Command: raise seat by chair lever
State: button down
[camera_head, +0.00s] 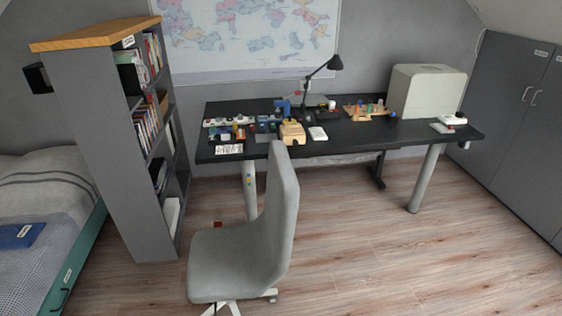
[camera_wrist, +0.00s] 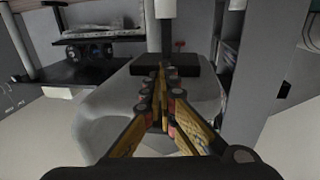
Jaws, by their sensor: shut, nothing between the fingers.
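The grey chair (camera_head: 245,262) stands in front of the desk, its tall backrest on the right side of its seat. A small red piece (camera_head: 218,224) shows at the seat's far edge; I cannot tell whether it is the lever's end. In the wrist view, my gripper (camera_wrist: 162,78) is shut and empty, its yellow and black fingers together. Its tips point at a dark block below a grey column (camera_wrist: 153,30), in front of a broad grey surface (camera_wrist: 103,110) that looks like the chair. A small red piece (camera_wrist: 180,44) shows just past the block. Contact is unclear. The head view does not show my gripper.
The black desk (camera_head: 355,143) behind the chair holds a lamp, a white box and small items. A grey bookshelf (camera_head: 122,170) and a bed (camera_head: 50,190) stand at left, dark cabinets (camera_head: 510,110) at right. The wooden floor right of the chair is clear.

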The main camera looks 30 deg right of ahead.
jog(key=shift+r+p, duration=3.35)
jog(key=shift+r, duration=2.1)
dwell(1.5)
jog(key=shift+f, duration=0.1)
notch_tip(320, 180, down, 5)
jog(key=b, duration=0.5)
jog(key=shift+r, duration=0.3)
